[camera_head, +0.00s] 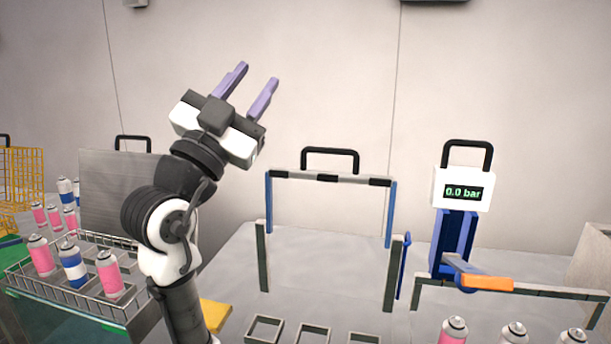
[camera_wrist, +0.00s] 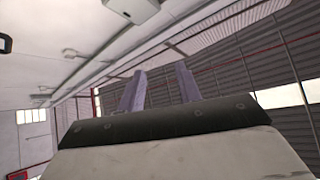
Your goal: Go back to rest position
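My gripper (camera_head: 250,90) is raised in the head view, well above the table, with its two purple fingers pointing up and to the right. The fingers are apart and nothing is between them. In the wrist view my gripper (camera_wrist: 160,88) also shows two separated fingers with an empty gap, against the ceiling and a far wall. My arm stands upright left of the middle of the head view and hides part of the table behind it.
A wire rack (camera_head: 140,296) with pink and blue cans stands at the left. A metal frame (camera_head: 330,179) stands mid-table. A gauge (camera_head: 463,190) reads 0.0 bar at right, near an orange-handled lever (camera_head: 487,283). Cans (camera_head: 453,331) stand at the front right. Square holders (camera_head: 265,330) sit front centre.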

